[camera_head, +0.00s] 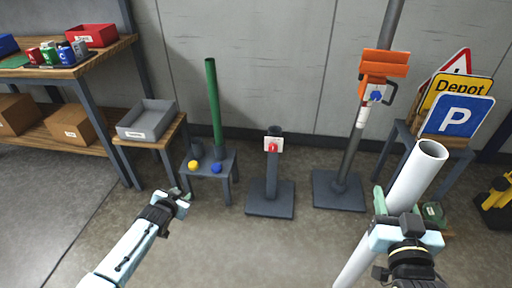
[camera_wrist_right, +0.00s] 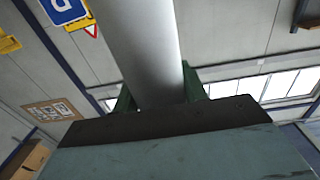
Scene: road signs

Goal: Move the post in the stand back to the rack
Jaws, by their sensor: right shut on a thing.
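My right gripper (camera_head: 408,225) is shut on a white post (camera_head: 405,190), a hollow tube held tilted at the right front. In the right wrist view the post (camera_wrist_right: 145,45) runs between the green fingers. The stand (camera_head: 270,198) in the middle has a dark square base and a short socket with a red-and-white tag; no post stands in it. The rack (camera_head: 225,163) is a small grey table with a green post (camera_head: 213,105) upright in it and a dark socket to its left. My left gripper (camera_head: 180,195) is in front of the rack, apart from it; its finger gap is unclear.
A second stand (camera_head: 338,190) holds a tall grey post with an orange clamp (camera_head: 382,65). Signs, including a blue P sign (camera_head: 458,116), stand at the right. A grey bin (camera_head: 147,120) sits on a side table at the left. The floor in front is clear.

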